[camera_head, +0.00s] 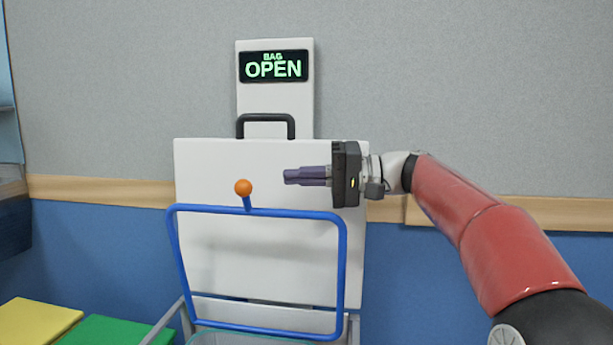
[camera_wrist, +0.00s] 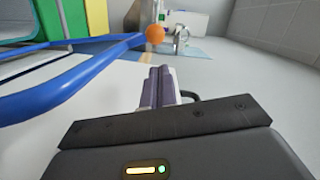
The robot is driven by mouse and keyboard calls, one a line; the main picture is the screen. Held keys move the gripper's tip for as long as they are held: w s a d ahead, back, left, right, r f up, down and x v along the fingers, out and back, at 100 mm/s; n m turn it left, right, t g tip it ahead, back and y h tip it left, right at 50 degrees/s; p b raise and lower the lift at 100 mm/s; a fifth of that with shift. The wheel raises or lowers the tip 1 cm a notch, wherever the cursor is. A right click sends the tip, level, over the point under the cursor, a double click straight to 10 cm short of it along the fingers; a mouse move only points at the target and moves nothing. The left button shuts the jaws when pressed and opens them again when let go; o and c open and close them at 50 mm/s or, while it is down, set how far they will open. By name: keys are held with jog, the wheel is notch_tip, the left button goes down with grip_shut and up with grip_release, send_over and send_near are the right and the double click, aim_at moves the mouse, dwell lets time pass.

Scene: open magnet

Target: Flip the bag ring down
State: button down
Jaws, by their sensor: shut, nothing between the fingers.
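The bag ring (camera_head: 343,265) is a blue tube frame standing raised in front of a white panel in the head view. An orange ball knob (camera_head: 243,187) sits on a short blue stem at its top bar. My gripper (camera_head: 287,177) is shut and empty, pointing left, to the right of the knob and slightly higher in the picture. A gap shows between the fingertips and the knob. In the wrist view the shut fingers (camera_wrist: 158,74) point toward the knob (camera_wrist: 154,34), and the blue ring (camera_wrist: 75,82) runs along the left.
The white panel (camera_head: 270,170) stands behind the ring, with a black handle (camera_head: 266,118) above it. A sign (camera_head: 274,67) reads "BAG OPEN". Green (camera_head: 115,331) and yellow (camera_head: 35,320) pads lie at the lower left. A grey frame (camera_head: 165,322) stands below the ring.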

jog(key=a, duration=0.6)
jog(key=shift+f, duration=0.15)
jog(key=shift+f, duration=0.1)
